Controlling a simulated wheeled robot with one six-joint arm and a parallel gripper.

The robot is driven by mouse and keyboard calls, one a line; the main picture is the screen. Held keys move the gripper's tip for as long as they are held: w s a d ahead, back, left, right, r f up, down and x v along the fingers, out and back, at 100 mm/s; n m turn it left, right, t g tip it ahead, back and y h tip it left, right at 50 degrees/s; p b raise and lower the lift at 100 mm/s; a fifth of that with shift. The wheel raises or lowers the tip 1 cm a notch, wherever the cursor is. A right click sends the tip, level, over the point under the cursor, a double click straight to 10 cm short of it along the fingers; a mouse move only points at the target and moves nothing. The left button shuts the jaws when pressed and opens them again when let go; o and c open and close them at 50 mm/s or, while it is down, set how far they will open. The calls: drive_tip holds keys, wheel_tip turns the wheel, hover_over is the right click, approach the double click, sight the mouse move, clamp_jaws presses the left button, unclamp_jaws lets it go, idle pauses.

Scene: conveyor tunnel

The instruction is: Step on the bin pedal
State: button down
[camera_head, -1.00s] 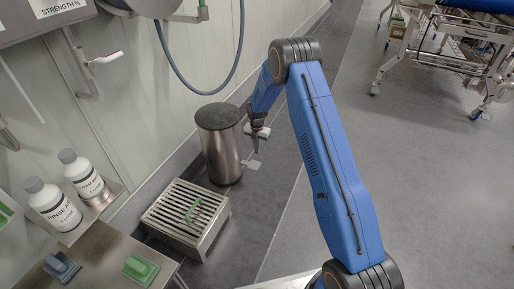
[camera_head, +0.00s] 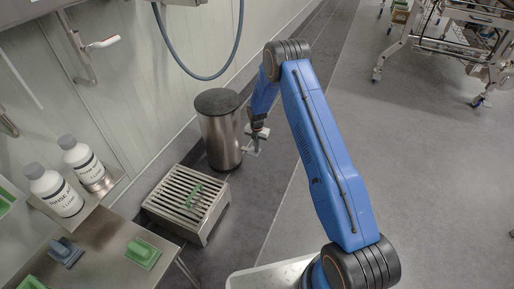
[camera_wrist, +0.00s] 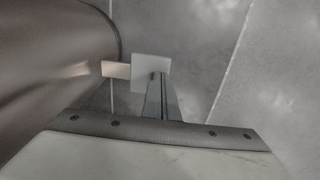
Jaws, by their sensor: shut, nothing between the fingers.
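The bin (camera_head: 221,140) is a brushed-metal cylinder with a dark round lid, standing upright on the floor by the wall. Its lid looks shut. The bin pedal (camera_head: 250,153) is a small pale plate at the bin's right side near the floor, partly hidden by my gripper. In the wrist view the pedal (camera_wrist: 145,66) is a square plate on a short arm from the bin (camera_wrist: 50,65). My gripper (camera_head: 256,151) is shut and empty, pointing down at the pedal. In the wrist view its fingertips (camera_wrist: 157,76) overlap the plate; I cannot tell whether they touch it.
A low slatted metal stand (camera_head: 180,212) with a green item on it is in front of the bin. A steel bench (camera_head: 100,240) with a green brush (camera_head: 143,252) and a shelf with white bottles are at left. A wheeled cart (camera_head: 470,35) is far right. Floor at right is clear.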

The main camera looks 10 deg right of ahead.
drive_tip(key=shift+s+d+f, duration=0.15)
drive_tip(key=shift+f, duration=0.7)
drive_tip(key=shift+s+d+f, duration=0.1)
drive_tip(key=shift+d+f, duration=0.1)
drive_tip(key=shift+f, duration=0.65)
drive_tip(key=shift+s+d+f, duration=0.15)
drive_tip(key=shift+f, duration=0.7)
